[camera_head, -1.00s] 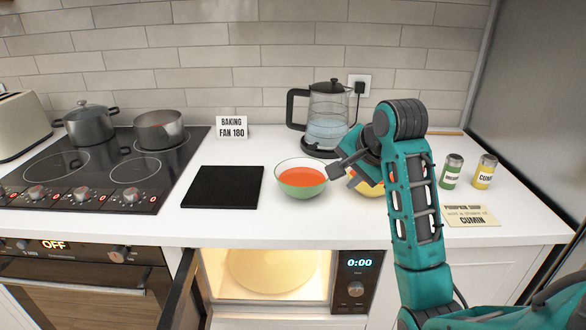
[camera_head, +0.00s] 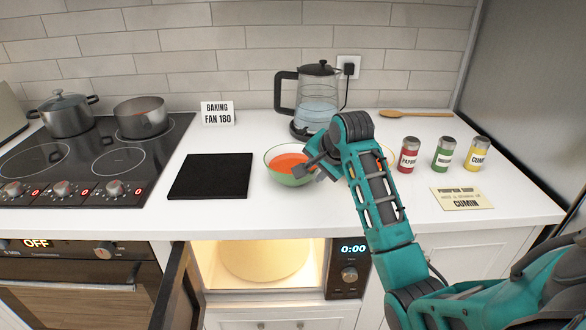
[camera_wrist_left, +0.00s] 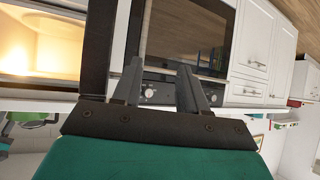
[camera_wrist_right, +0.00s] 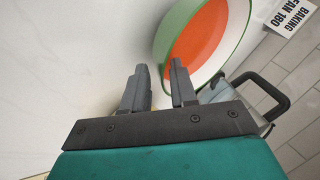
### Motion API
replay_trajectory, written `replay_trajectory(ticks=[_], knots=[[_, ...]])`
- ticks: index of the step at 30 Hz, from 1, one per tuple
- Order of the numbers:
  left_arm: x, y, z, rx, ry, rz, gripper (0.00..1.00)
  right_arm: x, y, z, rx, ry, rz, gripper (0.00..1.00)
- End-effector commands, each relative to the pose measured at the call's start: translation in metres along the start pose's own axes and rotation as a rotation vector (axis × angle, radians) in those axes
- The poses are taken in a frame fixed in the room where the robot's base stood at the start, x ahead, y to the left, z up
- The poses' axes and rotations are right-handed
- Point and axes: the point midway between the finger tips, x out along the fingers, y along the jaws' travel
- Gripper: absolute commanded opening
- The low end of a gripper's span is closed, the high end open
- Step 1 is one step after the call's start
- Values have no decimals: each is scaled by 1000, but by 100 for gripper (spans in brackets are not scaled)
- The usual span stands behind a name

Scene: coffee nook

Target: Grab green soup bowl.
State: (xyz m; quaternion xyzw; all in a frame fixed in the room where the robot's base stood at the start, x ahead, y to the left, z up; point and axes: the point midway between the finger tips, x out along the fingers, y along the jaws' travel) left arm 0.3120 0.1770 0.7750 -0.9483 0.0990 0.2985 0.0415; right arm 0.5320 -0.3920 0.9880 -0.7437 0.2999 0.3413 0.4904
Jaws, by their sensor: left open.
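The green soup bowl (camera_head: 285,178), with orange-red soup inside, stands upright on the white counter. It also shows in the right wrist view (camera_wrist_right: 238,22), seen from its rim side. My right gripper (camera_head: 304,166) is at the bowl's right rim in the head view and overlaps it. In the right wrist view its fingers (camera_wrist_right: 161,68) are apart, with the rim just beyond or between the tips; I cannot tell which. My left gripper (camera_wrist_left: 159,66) is open and empty, low in front of the cabinets, and not in the head view.
A glass kettle (camera_head: 316,108) stands behind the bowl and a black mat (camera_head: 210,176) lies left of it. Spice jars (camera_head: 443,154) and a recipe card (camera_head: 461,198) are at the right. The microwave (camera_head: 350,274) below is open. My right arm hides part of the counter.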

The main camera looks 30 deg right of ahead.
Motion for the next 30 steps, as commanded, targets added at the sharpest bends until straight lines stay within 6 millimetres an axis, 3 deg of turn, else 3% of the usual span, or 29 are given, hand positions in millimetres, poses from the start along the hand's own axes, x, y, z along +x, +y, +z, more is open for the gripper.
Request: replay_trajectory(ticks=[6,14,23,30], knots=[[1,-1,-3,0,5,-1,43,27,-1,1,1,0,0,27],[3,-2,-7,2,14,-2,43,30,-1,1,0,1,-1,27],[2,-1,-7,2,13,-2,43,30,-1,1,1,1,-1,0],[1,-1,-4,0,8,-1,43,30,-2,1,1,1,-2,0]])
